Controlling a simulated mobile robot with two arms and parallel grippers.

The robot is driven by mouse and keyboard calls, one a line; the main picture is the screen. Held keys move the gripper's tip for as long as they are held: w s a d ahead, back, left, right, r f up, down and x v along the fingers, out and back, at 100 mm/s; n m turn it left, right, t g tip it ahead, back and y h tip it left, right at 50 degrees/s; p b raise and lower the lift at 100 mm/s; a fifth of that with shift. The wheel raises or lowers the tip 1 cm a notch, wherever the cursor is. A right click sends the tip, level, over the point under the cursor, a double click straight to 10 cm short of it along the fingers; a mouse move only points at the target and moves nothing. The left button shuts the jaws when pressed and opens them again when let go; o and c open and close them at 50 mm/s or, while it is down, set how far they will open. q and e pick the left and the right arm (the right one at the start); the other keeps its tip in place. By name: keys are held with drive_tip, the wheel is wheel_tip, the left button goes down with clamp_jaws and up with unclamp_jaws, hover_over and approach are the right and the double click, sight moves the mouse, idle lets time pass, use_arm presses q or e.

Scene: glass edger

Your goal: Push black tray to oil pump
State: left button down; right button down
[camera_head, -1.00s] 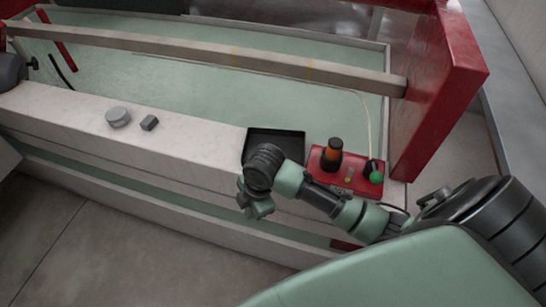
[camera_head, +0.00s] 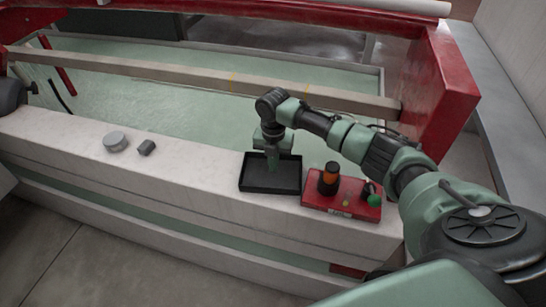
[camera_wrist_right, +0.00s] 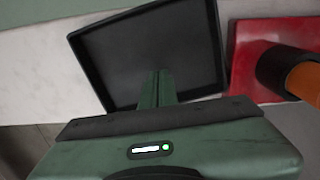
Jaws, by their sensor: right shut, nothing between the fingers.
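The black tray (camera_head: 256,187) is a shallow rectangular tray on the white ledge, just left of the red unit in the head view. It fills the upper middle of the wrist view (camera_wrist_right: 120,60). The red unit (camera_head: 320,203), which I take for the oil pump, carries a black-and-orange cylinder (camera_head: 329,178) and a green knob (camera_head: 374,200). My right gripper (camera_head: 272,168) points down over the tray, its green fingers shut and empty. The fingers show in front of the tray floor in the wrist view (camera_wrist_right: 160,76); I cannot tell whether they touch it. My left gripper is not in view.
A grey disc (camera_head: 115,142) and a small dark block (camera_head: 146,148) lie on the ledge to the left. The ledge between the block and the tray is clear. A beam (camera_head: 180,70) crosses behind, and a red post (camera_head: 440,90) stands at the right.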

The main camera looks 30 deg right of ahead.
sight(270, 182)
wheel_tip(270, 182, down, 4)
drive_tip(key=shift+r, duration=0.1)
drive_tip(key=shift+s+a+r+p, duration=0.15)
drive_tip(key=shift+s+a+p, duration=0.5)
drive_tip(key=shift+s+a, duration=0.7)
drive_tip(key=shift+a, duration=0.05)
drive_tip(key=shift+a, duration=0.1)
